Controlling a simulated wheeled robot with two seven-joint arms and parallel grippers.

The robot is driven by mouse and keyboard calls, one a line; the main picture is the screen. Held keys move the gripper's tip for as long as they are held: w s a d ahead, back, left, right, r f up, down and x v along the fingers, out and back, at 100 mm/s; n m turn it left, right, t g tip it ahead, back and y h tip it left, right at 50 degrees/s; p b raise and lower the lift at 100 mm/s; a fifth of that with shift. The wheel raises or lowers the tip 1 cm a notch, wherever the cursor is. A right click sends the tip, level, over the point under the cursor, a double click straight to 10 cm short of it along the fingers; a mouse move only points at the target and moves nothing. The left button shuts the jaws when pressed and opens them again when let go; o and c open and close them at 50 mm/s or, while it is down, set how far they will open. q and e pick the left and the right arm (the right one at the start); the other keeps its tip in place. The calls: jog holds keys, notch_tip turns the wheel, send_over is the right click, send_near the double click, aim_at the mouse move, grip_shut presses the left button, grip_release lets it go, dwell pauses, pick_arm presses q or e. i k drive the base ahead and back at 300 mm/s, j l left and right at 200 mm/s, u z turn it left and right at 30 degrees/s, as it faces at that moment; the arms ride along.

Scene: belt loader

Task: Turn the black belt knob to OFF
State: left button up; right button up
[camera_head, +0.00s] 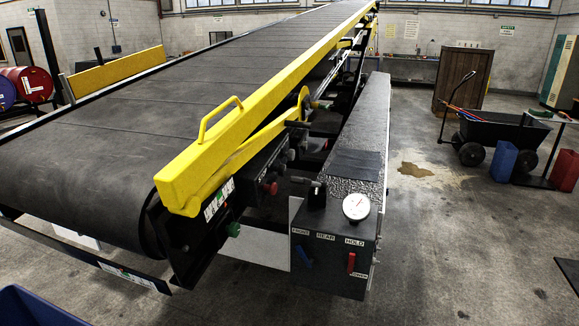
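A black knob (317,195) stands on the top front edge of the dark control box (335,237) at the end of the loader's side. It is beside a round white gauge (356,207). No ON or OFF marking can be read, so I cannot tell its setting or be sure that it is the belt knob. Small dark controls also sit on the side panel under the yellow rail, with a red button (271,188) and a green button (234,230). Neither of my grippers is in view.
A blue lever (304,257) and a red lever (351,263) are on the box front. The black belt (110,130) slopes up behind a yellow rail (250,118). A black cart (502,130) and blue and red cans stand right. Floor right of the box is clear, with a brown stain.

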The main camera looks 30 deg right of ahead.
aim_at(281, 170)
jog(key=i+l+u, duration=0.3)
jog(key=l, duration=0.45)
jog(key=l+u, duration=0.3)
jog(key=l, duration=0.5)
jog(key=i+l+u, duration=0.1)
jog(key=l+u, duration=0.2)
jog(key=l, duration=0.55)
